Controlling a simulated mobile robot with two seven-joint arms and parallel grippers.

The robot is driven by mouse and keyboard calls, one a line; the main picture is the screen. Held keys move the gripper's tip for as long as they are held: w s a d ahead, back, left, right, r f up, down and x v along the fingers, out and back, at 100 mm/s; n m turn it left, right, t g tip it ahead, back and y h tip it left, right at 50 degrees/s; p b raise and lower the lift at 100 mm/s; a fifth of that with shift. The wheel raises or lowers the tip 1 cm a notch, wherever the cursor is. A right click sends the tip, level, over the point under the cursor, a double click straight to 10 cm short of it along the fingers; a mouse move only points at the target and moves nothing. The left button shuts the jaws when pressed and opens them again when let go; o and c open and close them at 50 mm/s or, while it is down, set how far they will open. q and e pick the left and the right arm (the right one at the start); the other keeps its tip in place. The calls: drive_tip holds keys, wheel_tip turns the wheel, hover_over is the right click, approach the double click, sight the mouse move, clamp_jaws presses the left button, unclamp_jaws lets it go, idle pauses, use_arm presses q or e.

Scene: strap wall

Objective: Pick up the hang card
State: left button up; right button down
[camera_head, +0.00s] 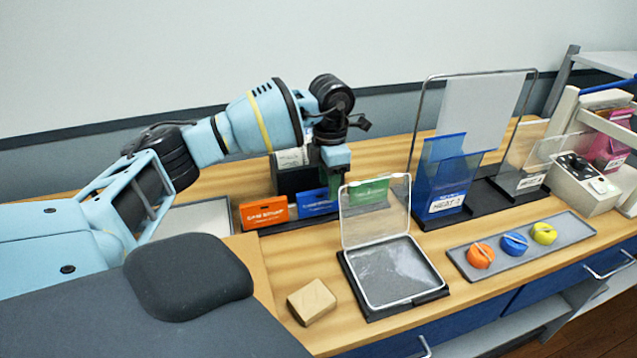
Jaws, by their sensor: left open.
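Orange (264,213), blue (313,202) and green (371,192) cards stand in a row on a dark base. The orange and blue cards bear white print too small to read. A plain pale sheet (484,108) is at the metal wire frame further right. I cannot tell which of these is the hang card. My left gripper (334,190) is open and points down at the card row, between the blue and green cards. Its fingertips are partly hidden, and I cannot tell whether it touches a card. My right gripper is not in view.
A clear-lidded tray (393,272) stands open before the green card. A tan block (311,301) lies near the front edge. A blue holder (444,178) stands at the wire frame. A grey tray (566,238) holds orange, blue and yellow knobs. A switch box (580,183) is further right.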

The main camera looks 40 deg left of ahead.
sight(327, 189)
use_arm(q)
drive_tip(key=f, duration=0.4)
drive_tip(key=shift+s+a+f, duration=0.1)
drive_tip(key=shift+s+f, duration=0.1)
drive_tip(key=shift+f, duration=0.2)
drive_tip(key=shift+c, duration=0.3)
clamp_jaws()
